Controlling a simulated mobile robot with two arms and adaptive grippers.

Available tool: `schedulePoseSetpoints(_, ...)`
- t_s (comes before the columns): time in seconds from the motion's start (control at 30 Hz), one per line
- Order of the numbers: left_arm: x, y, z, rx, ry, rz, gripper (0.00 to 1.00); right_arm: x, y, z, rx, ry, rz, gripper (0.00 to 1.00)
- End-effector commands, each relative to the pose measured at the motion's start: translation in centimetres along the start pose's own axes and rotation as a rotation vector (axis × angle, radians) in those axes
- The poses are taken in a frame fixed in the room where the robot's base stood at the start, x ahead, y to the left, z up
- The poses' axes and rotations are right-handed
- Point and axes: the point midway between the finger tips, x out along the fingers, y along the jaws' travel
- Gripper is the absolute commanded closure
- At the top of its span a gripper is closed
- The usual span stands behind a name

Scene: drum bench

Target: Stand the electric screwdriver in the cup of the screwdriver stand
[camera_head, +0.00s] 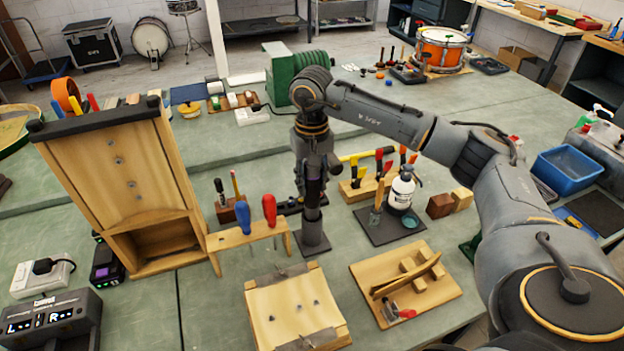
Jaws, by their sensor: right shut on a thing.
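My right gripper (313,172) points straight down near the middle of the bench, shut on the electric screwdriver (313,192). The screwdriver is dark, slim and about upright, largely hidden by the gripper. Directly below it is the screwdriver stand (313,245), with a dark square base and a short dark cup above it. The screwdriver's lower end is at or in the cup; I cannot tell how deep it sits or whether it touches. My left gripper is out of view.
A wooden rack with blue and red screwdrivers (246,235) stands close left of the stand. A tall wooden cabinet (130,190) is further left. A tray with a white bottle (402,190) is at right. Wooden boards (295,308) lie in front.

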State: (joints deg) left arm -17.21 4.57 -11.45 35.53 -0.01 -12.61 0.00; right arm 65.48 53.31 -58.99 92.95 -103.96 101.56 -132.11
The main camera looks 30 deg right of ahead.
Motion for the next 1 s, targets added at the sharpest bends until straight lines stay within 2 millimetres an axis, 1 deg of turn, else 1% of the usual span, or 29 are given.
schedulePoseSetpoints(0.03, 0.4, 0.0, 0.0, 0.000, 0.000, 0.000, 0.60, 0.4, 0.0, 0.0, 0.000, 0.001, 0.000, 1.00)
schedulePoseSetpoints(0.7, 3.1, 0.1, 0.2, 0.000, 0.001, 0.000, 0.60, 3.7, 0.0, -0.1, 0.001, 0.002, -0.001, 1.00)
schedulePoseSetpoints(1.0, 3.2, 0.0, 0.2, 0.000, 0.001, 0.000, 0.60, 3.9, 0.0, -0.1, 0.001, 0.002, -0.001, 1.00)
